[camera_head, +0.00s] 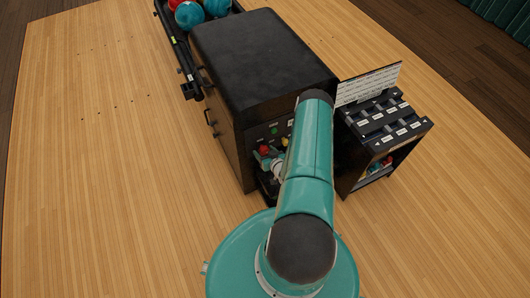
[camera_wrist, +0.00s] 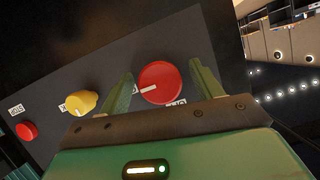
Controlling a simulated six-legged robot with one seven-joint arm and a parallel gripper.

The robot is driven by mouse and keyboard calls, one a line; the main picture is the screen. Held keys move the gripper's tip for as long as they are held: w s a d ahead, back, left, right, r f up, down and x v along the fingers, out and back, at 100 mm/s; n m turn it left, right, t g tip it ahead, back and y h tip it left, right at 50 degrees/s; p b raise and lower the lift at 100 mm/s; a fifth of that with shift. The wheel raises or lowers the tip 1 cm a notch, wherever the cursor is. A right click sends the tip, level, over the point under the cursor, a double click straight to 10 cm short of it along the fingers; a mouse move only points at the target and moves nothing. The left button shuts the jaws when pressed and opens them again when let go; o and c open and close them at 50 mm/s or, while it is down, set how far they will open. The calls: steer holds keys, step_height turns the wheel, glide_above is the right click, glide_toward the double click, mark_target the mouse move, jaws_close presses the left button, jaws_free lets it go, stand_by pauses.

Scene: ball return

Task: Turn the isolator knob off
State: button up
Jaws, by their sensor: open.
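A large round red knob (camera_wrist: 160,82), which looks like the isolator knob, sits on the dark control panel (camera_wrist: 60,80) in the wrist view. A white pointer line runs from its middle toward the lower left. My gripper (camera_wrist: 161,70) is open, with one green finger on each side of the red knob. I cannot tell whether the fingers touch it. In the head view, my gripper (camera_head: 268,160) is at the front of the black cabinet (camera_head: 258,50), and my arm hides part of the panel.
A yellow knob (camera_wrist: 82,103) and a smaller red button (camera_wrist: 27,131) are left of the red knob. In the head view, a rack with labelled slots (camera_head: 385,118) stands right of the cabinet. A ball track (camera_head: 180,55) with balls is behind left. The wooden floor at left is clear.

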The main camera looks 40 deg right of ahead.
steer(key=shift+c, duration=0.3)
steer(key=c, duration=0.9)
steer(key=shift+c, duration=0.2)
steer(key=shift+n, duration=0.3)
steer(key=shift+a+n+g+h, duration=0.1)
steer(key=shift+n+g+h, duration=0.2)
steer(key=shift+n+h, duration=0.8)
steer(key=n+h, duration=0.2)
steer(key=n, duration=0.1)
steer(key=n+h, duration=0.2)
steer(key=n, duration=0.1)
steer(key=shift+n, duration=0.3)
steer(key=n+h, duration=0.1)
steer(key=n, duration=0.2)
steer(key=shift+t+h, duration=0.3)
steer(key=shift+t, duration=0.1)
steer(key=shift+n, duration=0.4)
